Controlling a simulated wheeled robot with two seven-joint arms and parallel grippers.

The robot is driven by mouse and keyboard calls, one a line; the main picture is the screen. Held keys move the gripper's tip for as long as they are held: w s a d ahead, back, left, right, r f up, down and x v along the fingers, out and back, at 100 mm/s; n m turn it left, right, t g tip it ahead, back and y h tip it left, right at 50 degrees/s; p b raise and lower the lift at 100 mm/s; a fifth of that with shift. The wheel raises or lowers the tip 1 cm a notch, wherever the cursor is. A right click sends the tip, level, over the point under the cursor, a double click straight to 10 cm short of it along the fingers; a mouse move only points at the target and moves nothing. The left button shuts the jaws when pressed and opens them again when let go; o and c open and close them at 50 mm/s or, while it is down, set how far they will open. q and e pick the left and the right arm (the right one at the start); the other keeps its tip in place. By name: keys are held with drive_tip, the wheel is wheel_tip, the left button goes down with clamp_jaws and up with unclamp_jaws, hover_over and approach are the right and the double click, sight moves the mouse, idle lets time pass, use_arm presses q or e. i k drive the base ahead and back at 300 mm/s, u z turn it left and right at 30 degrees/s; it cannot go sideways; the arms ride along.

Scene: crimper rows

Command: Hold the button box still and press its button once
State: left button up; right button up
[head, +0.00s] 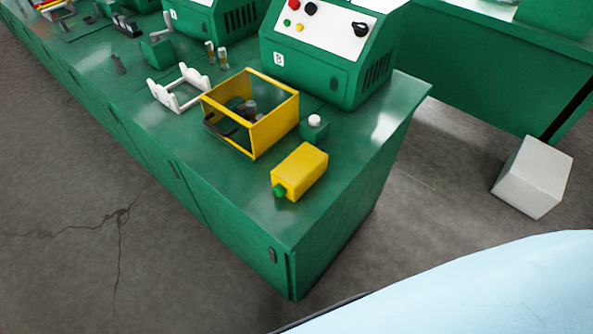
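A yellow button box (302,170) lies on the green bench near its front right corner. Its green button (279,191) sticks out of the end that faces the lower left. The button box stands free on the bench top, and nothing touches it. Neither of my grippers is in the head view.
Behind the button box, a small green block with a white knob (315,121) stands beside a yellow-framed open box (268,132). A white rack (178,92) and a green control panel machine (325,50) stand farther back. The green bench (350,180) is bare around its right corner. A white block (533,178) lies on the floor.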

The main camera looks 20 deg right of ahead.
sight(279, 190)
drive_tip(key=u, duration=2.55)
drive_tip(key=k, duration=1.65)
drive_tip(key=z, duration=1.7)
drive_tip(key=i, duration=0.5)
drive_tip(key=u, duration=0.05)
